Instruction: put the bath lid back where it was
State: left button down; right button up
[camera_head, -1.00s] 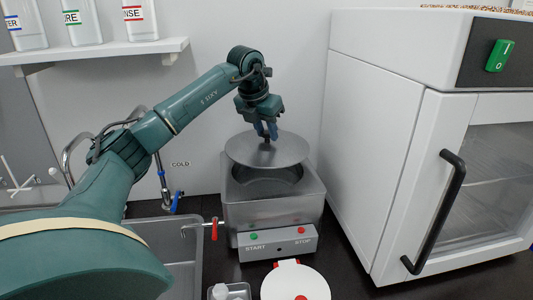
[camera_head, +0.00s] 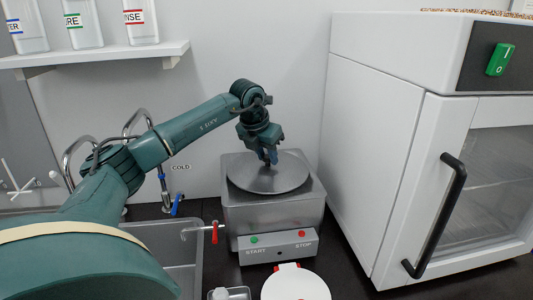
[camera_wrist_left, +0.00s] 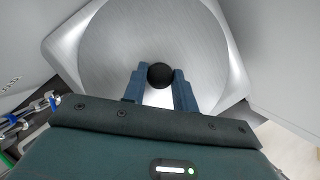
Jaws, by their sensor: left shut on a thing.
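The bath lid (camera_head: 250,180) is a round grey metal disc with a black knob. It lies over the opening of the grey metal bath (camera_head: 290,210), which has START and STOP buttons on its front. The opening is hidden under the lid. My left gripper (camera_head: 269,160) is directly above the lid and shut on its knob. In the left wrist view the fingers (camera_wrist_left: 160,85) stand either side of the black knob (camera_wrist_left: 161,74), with the lid (camera_wrist_left: 110,35) spread out beneath. My right gripper is not in view.
A large white oven-like cabinet (camera_head: 380,120) with a black handle stands close on the right. A sink (camera_head: 185,240) with taps is on the left. A white round lid-like disc (camera_head: 290,288) with red parts lies in front. A shelf (camera_head: 100,52) with bottles is above left.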

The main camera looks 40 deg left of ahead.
pick_arm(q)
jog(key=shift+f, duration=0.2)
jog(key=c, duration=1.1)
grip_release()
jog(key=shift+r, duration=0.35)
jog(key=v, duration=1.2)
jog(key=shift+r+b, duration=0.25)
jog(key=shift+b, duration=0.1)
jog(key=shift+d, duration=0.1)
